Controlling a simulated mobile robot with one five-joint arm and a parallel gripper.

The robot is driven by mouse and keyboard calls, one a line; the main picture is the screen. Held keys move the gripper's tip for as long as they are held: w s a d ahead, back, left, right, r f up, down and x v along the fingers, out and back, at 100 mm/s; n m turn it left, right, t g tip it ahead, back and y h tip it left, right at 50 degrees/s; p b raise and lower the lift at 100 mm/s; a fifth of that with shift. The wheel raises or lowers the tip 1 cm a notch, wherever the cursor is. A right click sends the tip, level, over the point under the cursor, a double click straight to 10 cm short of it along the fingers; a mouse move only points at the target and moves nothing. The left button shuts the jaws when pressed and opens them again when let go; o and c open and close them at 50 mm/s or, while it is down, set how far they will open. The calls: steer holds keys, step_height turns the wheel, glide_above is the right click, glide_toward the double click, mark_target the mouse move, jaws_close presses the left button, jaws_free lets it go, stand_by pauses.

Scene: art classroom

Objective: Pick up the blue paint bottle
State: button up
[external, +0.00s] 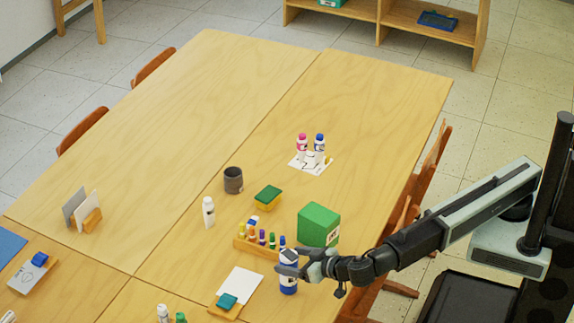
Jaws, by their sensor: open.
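A blue paint bottle (289,287) with a white label band stands upright near the front of the table. My gripper (286,263) reaches in from the right at the bottle's upper part. Its open fingers overlap the bottle in the picture and hide part of it. I cannot tell whether they touch it or whether it is fully between them.
A green box (318,224) stands close behind my gripper. A wooden rack (258,249) of small colored bottles is just left of the blue bottle. White paper (240,284) lies left of it. A dark cup (233,180) stands farther back.

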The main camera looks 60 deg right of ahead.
steer(key=b+x, duration=0.1)
steer(key=x, duration=0.3)
steer(key=shift+w+f+b, duration=0.2)
steer(key=shift+w+b, duration=0.1)
steer(key=shift+w, duration=0.05)
steer(key=shift+r, duration=0.1)
jaws_close()
step_height(320, 180, up, 10)
steer(key=p, duration=1)
steer(key=shift+s+d, duration=0.1)
